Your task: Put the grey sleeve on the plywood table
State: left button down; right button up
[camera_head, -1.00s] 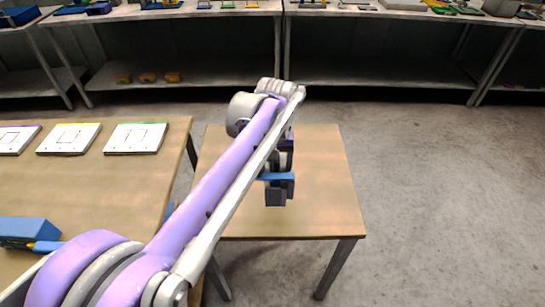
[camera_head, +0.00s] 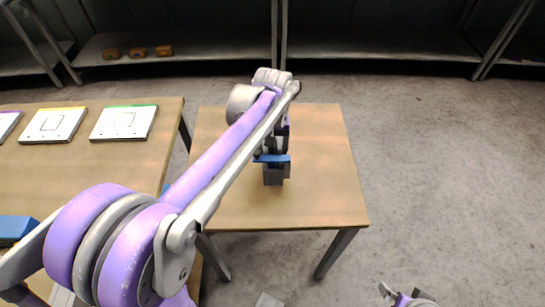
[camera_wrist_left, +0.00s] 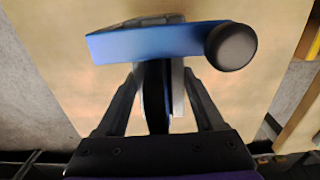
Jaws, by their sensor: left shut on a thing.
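My left gripper (camera_head: 273,150) is over the middle of the plywood table (camera_head: 315,190), shut on a piece with a blue bar and dark grey blocks. I take this piece to be the grey sleeve (camera_head: 273,175). In the left wrist view the blue bar (camera_wrist_left: 150,42) lies across the fingertips, with a dark round knob (camera_wrist_left: 231,47) at its right end. Grey parts show behind the bar and between the fingers. I cannot tell whether the piece touches the table.
A larger wooden table (camera_head: 80,175) on the left holds white plates with coloured edges (camera_head: 124,122) and a blue block (camera_head: 16,228). Shelving (camera_head: 190,45) stands at the back. The plywood table's top is otherwise bare, with open floor to its right.

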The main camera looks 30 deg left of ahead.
pick_arm(q)
jog(key=shift+f, duration=1.8)
jog(key=shift+f, duration=0.1)
grip_release()
notch_tip(320, 180, up, 12)
jog(key=shift+r+p, duration=0.15)
jog(key=shift+p, duration=0.35)
